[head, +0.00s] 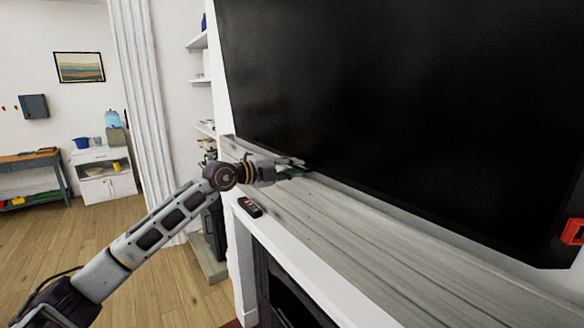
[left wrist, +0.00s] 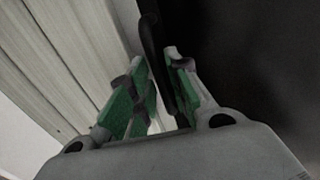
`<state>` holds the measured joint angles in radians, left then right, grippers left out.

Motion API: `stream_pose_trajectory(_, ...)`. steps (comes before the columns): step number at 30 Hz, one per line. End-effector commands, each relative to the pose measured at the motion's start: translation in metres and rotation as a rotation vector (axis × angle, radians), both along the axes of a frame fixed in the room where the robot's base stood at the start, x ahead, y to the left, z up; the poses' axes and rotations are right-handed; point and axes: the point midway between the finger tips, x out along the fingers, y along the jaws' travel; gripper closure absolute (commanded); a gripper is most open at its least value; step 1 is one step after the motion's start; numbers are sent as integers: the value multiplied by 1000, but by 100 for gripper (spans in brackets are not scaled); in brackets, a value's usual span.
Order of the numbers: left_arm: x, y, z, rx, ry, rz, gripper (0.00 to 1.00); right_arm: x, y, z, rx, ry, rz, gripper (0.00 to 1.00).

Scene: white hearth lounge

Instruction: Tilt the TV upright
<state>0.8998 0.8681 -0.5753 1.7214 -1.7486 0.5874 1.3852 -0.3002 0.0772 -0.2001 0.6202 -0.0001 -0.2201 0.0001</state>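The TV (head: 400,90) is a large black screen that fills the upper right of the head view, above a grey mantel. Whether it leans forward is hard to judge from here. My left gripper (head: 298,168) is at its lower edge, left of the middle. A narrow gap shows beside the left finger; contact on the other side is unclear. My right gripper is not in view.
A dark remote-like object (head: 250,207) lies on the white mantel edge (head: 300,262), near my left forearm. A red part (head: 573,232) shows at the TV's lower right corner. Wall shelves (head: 200,80) stand to the left, with open wooden floor (head: 130,240) beyond.

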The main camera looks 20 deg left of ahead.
Motion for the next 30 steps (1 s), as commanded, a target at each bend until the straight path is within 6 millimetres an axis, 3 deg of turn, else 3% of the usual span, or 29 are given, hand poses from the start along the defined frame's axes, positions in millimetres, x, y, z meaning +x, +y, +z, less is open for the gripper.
stream_pose_trajectory(5,0,0,0,0,0,0,81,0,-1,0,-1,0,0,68)
stream_pose_trajectory(10,0,0,0,0,0,0,100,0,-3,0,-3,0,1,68)
stream_pose_trajectory(22,-2,2,0,0,1,1,100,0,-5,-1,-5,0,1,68)
stream_pose_trajectory(30,-18,16,4,1,1,2,100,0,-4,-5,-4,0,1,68)
